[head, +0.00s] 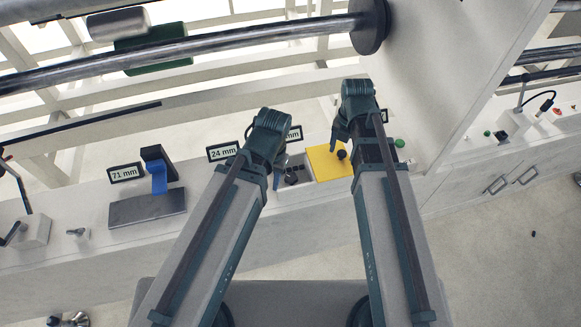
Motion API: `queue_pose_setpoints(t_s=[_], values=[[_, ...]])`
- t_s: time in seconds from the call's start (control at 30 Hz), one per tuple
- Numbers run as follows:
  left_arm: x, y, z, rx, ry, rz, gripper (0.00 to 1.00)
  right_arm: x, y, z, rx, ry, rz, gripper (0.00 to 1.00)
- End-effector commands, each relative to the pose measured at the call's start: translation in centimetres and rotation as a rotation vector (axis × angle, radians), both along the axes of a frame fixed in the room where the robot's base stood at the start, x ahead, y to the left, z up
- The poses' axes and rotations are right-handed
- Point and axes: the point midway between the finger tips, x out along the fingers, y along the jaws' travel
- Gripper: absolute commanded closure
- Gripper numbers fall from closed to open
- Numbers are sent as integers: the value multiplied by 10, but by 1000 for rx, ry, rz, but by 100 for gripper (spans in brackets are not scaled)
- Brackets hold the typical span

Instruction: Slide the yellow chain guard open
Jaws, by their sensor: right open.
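The yellow chain guard (322,165) is a flat yellow panel on the white bench, in the middle of the head view. A dark round knob (341,155) stands at its right part. Left of the panel is an open grey box section (294,187) with dark parts in it. My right gripper (337,138) is over the upper right of the panel, close to the knob; it is open, and whether it touches the knob cannot be told. My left gripper (277,172) is left of the panel, by the open section; its jaws are mostly hidden by its own wrist.
A sign reading 24 mm (223,151) stands left of my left gripper. A 71 mm sign (126,173) and a blue part on a dark block (159,181) are further left. A green knob (399,143) lies right of my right arm, near a tall white wall (440,80).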

Motion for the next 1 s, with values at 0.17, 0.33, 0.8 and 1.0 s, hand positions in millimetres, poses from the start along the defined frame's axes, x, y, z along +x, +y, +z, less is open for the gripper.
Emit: queue_pose_setpoints(t_s=[0.17, 0.33, 0.8, 1.0], values=[[0, 0, 3, 0, 0, 0, 60, 0, 0, 3, 0, 0, 0, 33], [0, 0, 16, 0, 0, 0, 60, 0, 0, 16, 0, 0, 0, 33], [0, 0, 60, 0, 0, 0, 60, 0, 0, 60, 0, 0, 0, 33], [0, 0, 60, 0, 0, 0, 60, 0, 0, 60, 0, 0, 0, 33]])
